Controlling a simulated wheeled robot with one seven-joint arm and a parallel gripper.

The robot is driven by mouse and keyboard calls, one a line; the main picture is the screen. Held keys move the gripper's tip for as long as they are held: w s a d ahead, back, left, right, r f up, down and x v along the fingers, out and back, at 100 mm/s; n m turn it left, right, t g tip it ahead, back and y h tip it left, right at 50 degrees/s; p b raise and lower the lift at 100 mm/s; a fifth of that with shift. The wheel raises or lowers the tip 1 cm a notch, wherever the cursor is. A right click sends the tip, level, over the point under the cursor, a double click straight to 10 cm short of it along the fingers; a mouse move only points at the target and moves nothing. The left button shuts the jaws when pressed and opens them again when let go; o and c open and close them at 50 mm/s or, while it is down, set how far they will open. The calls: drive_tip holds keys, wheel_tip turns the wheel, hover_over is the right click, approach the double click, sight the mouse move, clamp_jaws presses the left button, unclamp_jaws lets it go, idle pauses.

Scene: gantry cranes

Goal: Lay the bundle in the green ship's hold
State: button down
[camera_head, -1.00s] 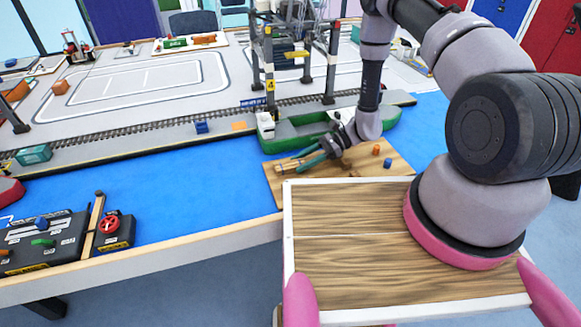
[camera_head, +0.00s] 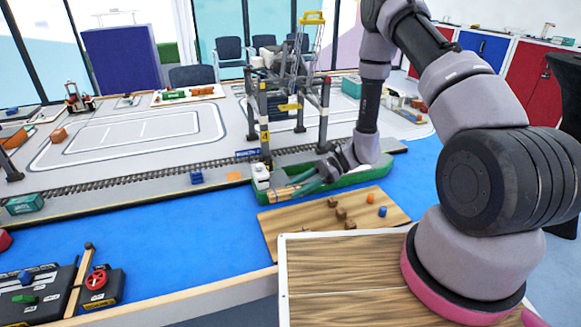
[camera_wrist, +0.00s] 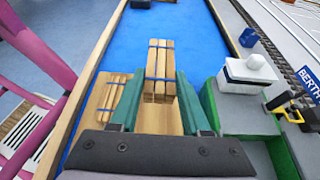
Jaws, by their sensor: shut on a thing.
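My gripper (camera_head: 325,174) is shut on a bundle of pale wooden sticks (camera_wrist: 158,68) with dark blue bands. In the wrist view the bundle sticks out ahead between the teal fingers. In the head view the bundle (camera_head: 288,190) overlaps the near-left part of the green ship (camera_head: 345,184). In the wrist view the ship (camera_wrist: 228,108) lies to the right of the gripper, and the bundle appears above the blue surface and board, beside the ship. The ship's hold is largely hidden by my arm and gripper in the head view.
A wooden board (camera_head: 290,225) with several small brown blocks, an orange piece (camera_head: 370,198) and a blue piece (camera_head: 382,211) lies in front of the ship. The ship's white cabin (camera_wrist: 247,76) rises close right of the gripper. A gantry crane (camera_head: 264,125) stands behind.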

drive_tip(key=shift+w+d+r+t, duration=0.15)
drive_tip(key=shift+w+r+t, duration=0.1)
drive_tip(key=shift+r+t, duration=0.05)
drive_tip(key=w+d+r+m+t+h, duration=0.2)
drive_tip(key=w+d+r+m+t, duration=0.25)
drive_tip(key=d, duration=0.25)
drive_tip(key=w+d+r+m+t+h, duration=0.2)
drive_tip(key=w+d+r+m+t, duration=0.1)
drive_tip(key=w+d+m+t, duration=0.4)
drive_tip(key=w+d+r+m+t+h, duration=0.3)
drive_tip(key=w+d+r+m+t, duration=0.1)
drive_tip(key=d, duration=0.4)
wheel_tip(320, 180, up, 13)
drive_tip(key=w+m+h, duration=0.2)
drive_tip(key=shift+d+f+t, duration=0.15)
drive_tip(key=shift+f+t, duration=0.05)
drive_tip(key=shift+t, duration=0.15)
drive_tip(key=shift+f, duration=0.15)
